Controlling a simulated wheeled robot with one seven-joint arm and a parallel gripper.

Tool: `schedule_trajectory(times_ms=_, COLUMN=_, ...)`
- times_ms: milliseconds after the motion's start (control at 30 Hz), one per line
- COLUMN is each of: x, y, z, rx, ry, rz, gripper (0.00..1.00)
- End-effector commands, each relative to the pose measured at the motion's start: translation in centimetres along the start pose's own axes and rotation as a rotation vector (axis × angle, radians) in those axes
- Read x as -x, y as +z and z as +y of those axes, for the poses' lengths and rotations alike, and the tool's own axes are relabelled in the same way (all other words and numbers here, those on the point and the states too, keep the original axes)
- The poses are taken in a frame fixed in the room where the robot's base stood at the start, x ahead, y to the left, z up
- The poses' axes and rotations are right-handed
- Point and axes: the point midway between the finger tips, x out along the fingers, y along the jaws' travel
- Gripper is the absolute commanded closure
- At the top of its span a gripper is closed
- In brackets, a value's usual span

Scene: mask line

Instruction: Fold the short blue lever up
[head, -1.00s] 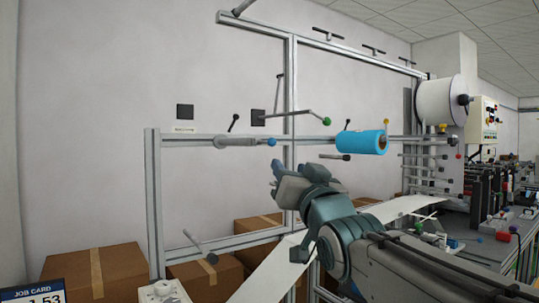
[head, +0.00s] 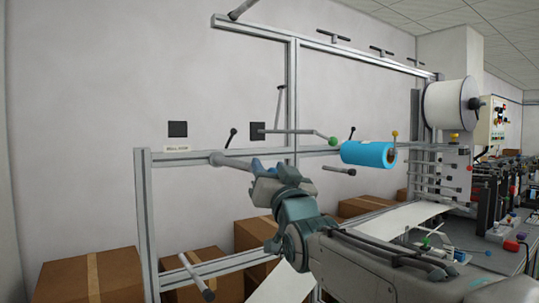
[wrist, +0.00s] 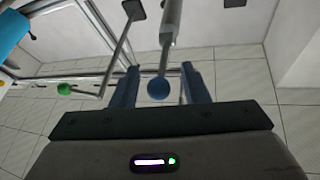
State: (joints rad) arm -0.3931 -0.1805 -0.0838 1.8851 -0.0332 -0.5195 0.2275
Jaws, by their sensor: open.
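The short blue lever, a grey rod with a round blue knob (wrist: 158,89), shows in the wrist view, where the knob lies between my two fingers. I cannot tell whether they touch it. In the head view its grey roller (head: 228,161) sticks out from the frame rail, and my gripper hides the knob. My gripper (head: 267,165) is open at that spot; in the wrist view its two blue-grey fingers (wrist: 160,72) stand apart on either side of the knob.
A lever with a green knob (head: 333,141) and a blue roll (head: 368,154) are to the right of my gripper. A black-tipped rod (head: 338,170) lies just right of it. A black-knobbed lever (head: 233,132) stands above the roller. Cardboard boxes (head: 190,275) are below.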

Motion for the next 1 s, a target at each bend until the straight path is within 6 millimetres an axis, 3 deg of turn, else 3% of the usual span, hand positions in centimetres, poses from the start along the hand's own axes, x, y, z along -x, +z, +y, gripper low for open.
schedule_trajectory(times_ms=467, x=-0.5, y=-0.2, z=0.2, rx=0.003, ry=0.007, rz=0.002, gripper=0.59)
schedule_trajectory(times_ms=600, x=-0.5, y=-0.2, z=0.2, rx=0.003, ry=0.007, rz=0.002, gripper=0.98)
schedule_trajectory(times_ms=867, x=-0.6, y=-0.2, z=-0.2, rx=0.003, ry=0.002, rz=-0.008, gripper=1.00)
schedule_trajectory(times_ms=1000, x=-0.8, y=-0.4, z=-1.3, rx=0.005, ry=-0.012, rz=-0.045, gripper=1.00)
